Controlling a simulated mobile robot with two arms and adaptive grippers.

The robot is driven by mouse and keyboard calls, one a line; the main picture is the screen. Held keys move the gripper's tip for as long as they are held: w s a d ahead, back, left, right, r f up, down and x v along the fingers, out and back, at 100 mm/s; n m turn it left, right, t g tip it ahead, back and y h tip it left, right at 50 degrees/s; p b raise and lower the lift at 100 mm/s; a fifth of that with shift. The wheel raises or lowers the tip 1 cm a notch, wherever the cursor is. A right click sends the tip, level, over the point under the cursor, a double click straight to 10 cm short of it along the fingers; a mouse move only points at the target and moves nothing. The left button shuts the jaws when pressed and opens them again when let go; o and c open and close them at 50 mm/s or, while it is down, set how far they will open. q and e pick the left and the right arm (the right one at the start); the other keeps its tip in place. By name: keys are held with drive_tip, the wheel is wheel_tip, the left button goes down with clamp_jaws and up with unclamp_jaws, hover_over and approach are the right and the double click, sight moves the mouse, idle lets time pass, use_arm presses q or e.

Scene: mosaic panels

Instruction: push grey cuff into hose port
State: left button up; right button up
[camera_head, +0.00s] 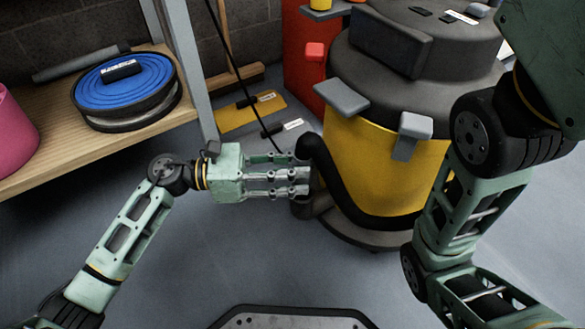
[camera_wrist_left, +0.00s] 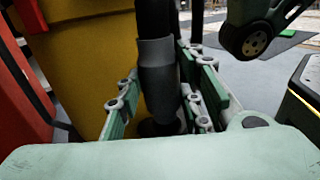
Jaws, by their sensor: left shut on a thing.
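The grey cuff (camera_wrist_left: 158,72) is on the end of a black hose (camera_wrist_left: 154,18) and stands upright between my left fingers in the left wrist view. My left gripper (camera_head: 300,178) is shut on the cuff, at the left side of the yellow vacuum drum (camera_head: 385,165). It also shows in the left wrist view (camera_wrist_left: 160,105). The black hose (camera_head: 320,160) curves down from the fingertips and along the drum's front in the head view. A dark round part shows below the cuff; I cannot tell whether it is the port or whether the cuff touches it. My right gripper is out of view.
The vacuum's dark lid (camera_head: 430,45) and grey latches (camera_head: 342,98) are just above my left gripper. A wooden shelf (camera_head: 100,140) with a coiled blue hose (camera_head: 125,85) is at left. A red cabinet (camera_head: 300,60) stands behind. The floor (camera_head: 250,260) in front is clear.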

sight(293, 182)
use_arm(q)
drive_tip(key=shift+f+b, duration=1.8)
drive_tip(key=shift+f, duration=0.2)
drive_tip(key=o, duration=1.3)
drive_tip(key=shift+a, duration=0.1)
drive_tip(key=a, duration=0.4)
drive_tip(key=s+a, duration=0.1)
drive_tip(key=a, duration=0.6)
drive_tip(key=shift+s+a, duration=0.15)
drive_tip(key=shift+a, duration=0.2)
